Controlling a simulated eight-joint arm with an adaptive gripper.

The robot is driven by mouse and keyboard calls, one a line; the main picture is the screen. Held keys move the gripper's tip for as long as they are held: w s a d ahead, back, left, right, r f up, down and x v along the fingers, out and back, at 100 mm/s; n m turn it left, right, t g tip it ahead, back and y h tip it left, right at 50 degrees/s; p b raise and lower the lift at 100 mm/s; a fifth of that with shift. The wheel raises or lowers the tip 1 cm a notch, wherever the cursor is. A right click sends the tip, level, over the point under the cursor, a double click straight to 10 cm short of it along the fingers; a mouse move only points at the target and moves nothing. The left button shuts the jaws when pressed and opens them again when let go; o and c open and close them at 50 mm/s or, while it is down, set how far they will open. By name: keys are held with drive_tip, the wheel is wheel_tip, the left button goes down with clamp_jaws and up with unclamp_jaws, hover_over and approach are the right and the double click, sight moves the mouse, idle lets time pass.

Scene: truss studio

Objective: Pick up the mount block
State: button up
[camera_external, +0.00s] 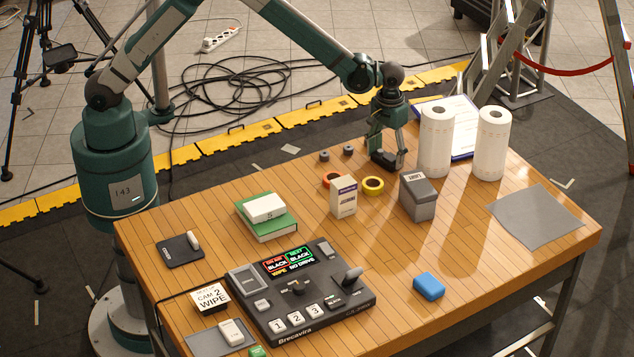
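A small dark block (384,158), which looks like the mount block, is low between the fingers of my gripper (388,151) at the back of the wooden table. My gripper points down and its two fingers are spread, one at each side of the block. I cannot tell whether the fingers press on it or whether it rests on the table, since the fingers partly cover it.
A control panel (296,291) sits at the front.

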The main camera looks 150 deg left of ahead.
sight(387, 153)
drive_tip(key=shift+r, duration=0.15)
drive_tip(key=shift+r, duration=4.85)
